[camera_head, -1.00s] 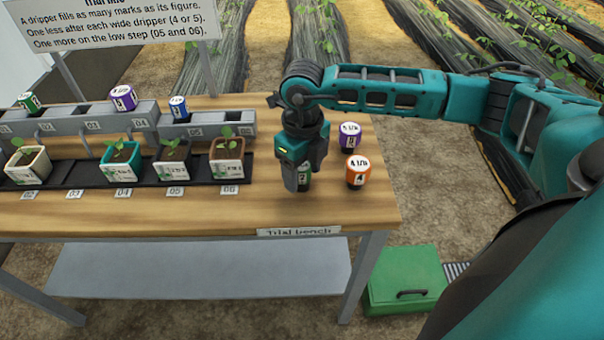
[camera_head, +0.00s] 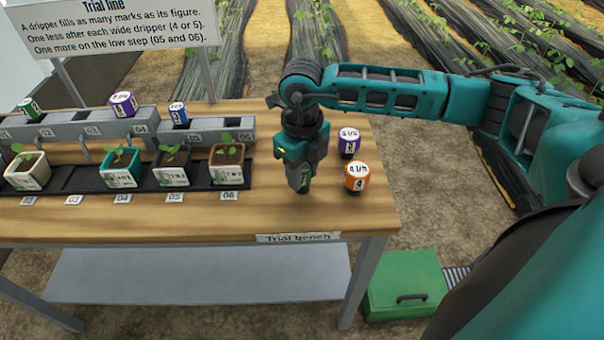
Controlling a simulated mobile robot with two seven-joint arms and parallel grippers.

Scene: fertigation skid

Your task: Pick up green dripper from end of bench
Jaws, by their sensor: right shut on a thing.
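My right gripper (camera_head: 303,184) points down over the right end of the wooden bench (camera_head: 264,208). It is shut on the green dripper (camera_head: 307,174), of which only a narrow green and dark part shows between and below the fingers. I cannot tell whether the dripper still touches the bench top. Just right of the gripper stand a purple dripper (camera_head: 349,143) and, nearer the front, an orange dripper (camera_head: 357,177) marked 4. My left gripper is not in view.
A grey stepped rail (camera_head: 78,129) on the left carries a green (camera_head: 30,108), a purple (camera_head: 123,104) and a blue dripper (camera_head: 179,113). Several potted seedlings stand on a black tray (camera_head: 88,179) before it. A sign (camera_head: 112,25) stands behind. A green box (camera_head: 404,284) is on the ground.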

